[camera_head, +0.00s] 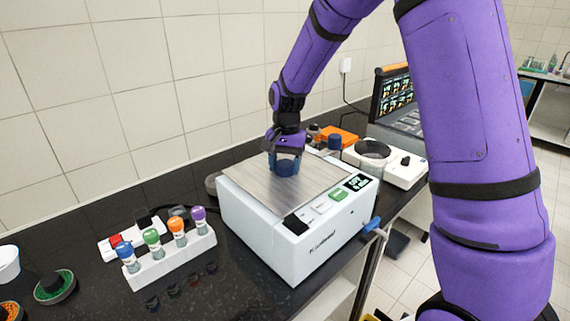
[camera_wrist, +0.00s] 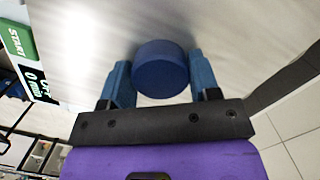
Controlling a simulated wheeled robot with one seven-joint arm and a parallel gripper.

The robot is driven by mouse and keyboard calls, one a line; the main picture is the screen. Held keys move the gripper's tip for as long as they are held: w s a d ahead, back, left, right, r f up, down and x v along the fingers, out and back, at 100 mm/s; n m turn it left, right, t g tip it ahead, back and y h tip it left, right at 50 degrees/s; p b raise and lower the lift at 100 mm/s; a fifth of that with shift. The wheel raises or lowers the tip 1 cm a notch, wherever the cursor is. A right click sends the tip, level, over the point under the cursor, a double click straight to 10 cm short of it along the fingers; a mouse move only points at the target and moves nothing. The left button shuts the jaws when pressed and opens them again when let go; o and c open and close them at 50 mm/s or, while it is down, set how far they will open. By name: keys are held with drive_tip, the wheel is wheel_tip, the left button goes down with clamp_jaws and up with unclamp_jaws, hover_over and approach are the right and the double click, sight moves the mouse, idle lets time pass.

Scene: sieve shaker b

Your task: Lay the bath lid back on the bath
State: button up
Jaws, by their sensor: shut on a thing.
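The bath (camera_head: 262,232) is a white box with a display and a green button on its front right. The bath lid (camera_head: 250,187) is a brushed metal plate lying over the bath's top, looking level and lined up with its rim. My gripper (camera_head: 286,157) is above the lid, its blue fingers on either side of the lid's round blue knob (camera_head: 286,168). The wrist view shows the knob (camera_wrist: 160,68) between the two fingers and the metal lid (camera_wrist: 232,38) beneath. The fingers are shut on the knob. I cannot tell whether the lid touches the rim all round.
A white rack (camera_head: 172,262) with several colour-capped bottles stands left of the bath. A white device with a round plate (camera_head: 373,150) and a laptop-like unit (camera_head: 393,92) stand behind right. The tiled wall (camera_head: 120,75) runs along the back. A blue handle (camera_head: 371,225) sticks out at the counter's front edge.

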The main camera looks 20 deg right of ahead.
drive_tip(key=shift+f, duration=0.55)
idle(0.9)
drive_tip(key=o, duration=1.4)
drive_tip(key=shift+r, duration=0.1)
drive_tip(key=shift+r, duration=3.4)
